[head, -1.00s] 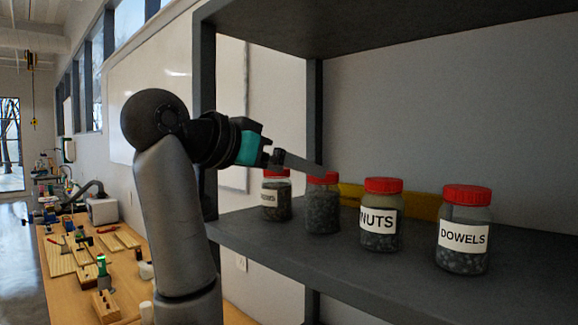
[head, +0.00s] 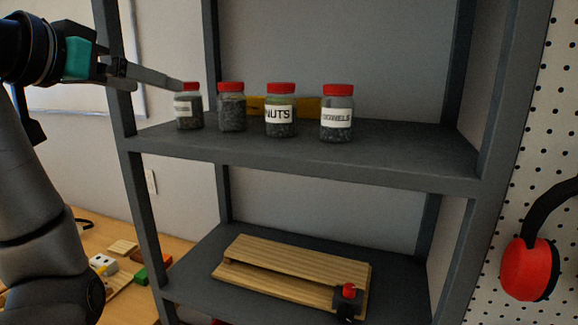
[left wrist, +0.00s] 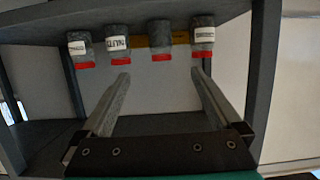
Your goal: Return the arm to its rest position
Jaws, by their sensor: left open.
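My left arm comes in from the left in the head view. Its gripper (head: 172,83) has a teal band and is held at lid height by the leftmost jar (head: 188,110). One fingertip overlaps that jar's red lid, so any contact is unclear. In the left wrist view, which is upside down, the two fingers of the gripper (left wrist: 160,76) are spread wide with nothing between them. The jars appear beyond the fingertips. My right gripper is not in view.
The upper shelf (head: 400,155) also bears a jar with no visible label (head: 231,108), a NUTS jar (head: 280,113), a DOWELS jar (head: 337,115) and a yellow object (head: 308,104). Below lies a wooden board (head: 300,265). Red ear muffs (head: 530,270) hang on the pegboard at right.

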